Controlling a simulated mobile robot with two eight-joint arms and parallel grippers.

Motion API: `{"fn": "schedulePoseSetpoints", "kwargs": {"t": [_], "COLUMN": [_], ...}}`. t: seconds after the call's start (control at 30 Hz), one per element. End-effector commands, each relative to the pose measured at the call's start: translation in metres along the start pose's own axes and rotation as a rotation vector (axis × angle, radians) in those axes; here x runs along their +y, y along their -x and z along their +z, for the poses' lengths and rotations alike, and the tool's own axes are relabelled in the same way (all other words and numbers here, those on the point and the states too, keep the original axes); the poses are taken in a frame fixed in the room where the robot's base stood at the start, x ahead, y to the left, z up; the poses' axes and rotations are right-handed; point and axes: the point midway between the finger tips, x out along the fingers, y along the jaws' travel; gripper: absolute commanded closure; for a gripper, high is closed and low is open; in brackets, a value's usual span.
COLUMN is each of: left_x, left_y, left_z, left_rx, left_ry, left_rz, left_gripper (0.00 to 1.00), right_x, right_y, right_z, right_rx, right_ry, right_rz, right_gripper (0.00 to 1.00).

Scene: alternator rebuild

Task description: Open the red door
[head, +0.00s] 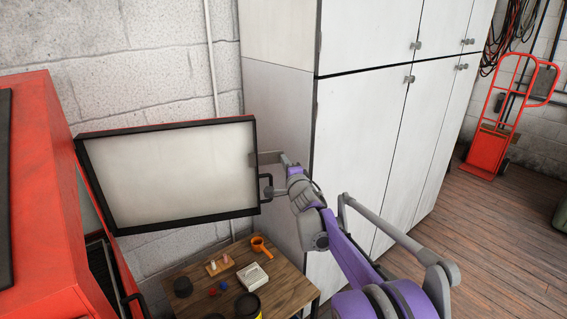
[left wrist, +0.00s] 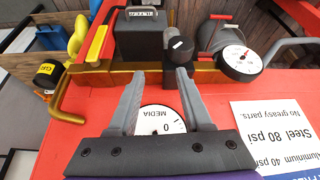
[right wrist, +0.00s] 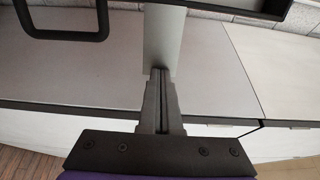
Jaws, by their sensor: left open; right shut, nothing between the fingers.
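The red door (head: 168,172) stands swung out from the red cabinet (head: 45,200) at the left of the head view. My right gripper (head: 268,157) is shut and empty by the door's right edge, above the handle. My left gripper (left wrist: 153,73) is open over a red surface, outside the head view.
A wooden table (head: 205,292) with small parts stands below the door. Tall white cabinets (head: 365,140) stand close behind my right arm. A red hand truck (head: 505,125) is at far right. A gauge (left wrist: 160,120) and brass pipe (left wrist: 70,98) lie near my left gripper.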

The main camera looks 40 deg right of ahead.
Motion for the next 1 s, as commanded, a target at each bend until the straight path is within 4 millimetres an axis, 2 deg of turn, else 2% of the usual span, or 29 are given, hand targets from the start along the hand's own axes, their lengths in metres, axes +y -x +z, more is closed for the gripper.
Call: {"fn": "schedulePoseSetpoints", "kwargs": {"t": [0.17, 0.57, 1.0], "left_x": [0.0, 0.0, 0.0], "left_y": [0.001, 0.012, 0.042], "left_z": [-0.001, -0.009, -0.034], "left_rx": [0.0, 0.006, 0.025], "left_ry": [0.0, 0.0, 0.0], "left_rz": [0.0, 0.0, 0.0], "left_gripper": [0.5, 0.5, 0.5], "right_x": [-0.001, -0.003, -0.004], "right_y": [-0.012, -0.104, -0.19], "right_z": [0.0, 0.005, 0.022], "right_rx": [0.0, 0.0, 0.001], "right_ry": [-0.001, -0.002, -0.002], "right_rz": [0.0, -0.001, -0.001], "right_gripper": [1.0, 1.0, 1.0]}}
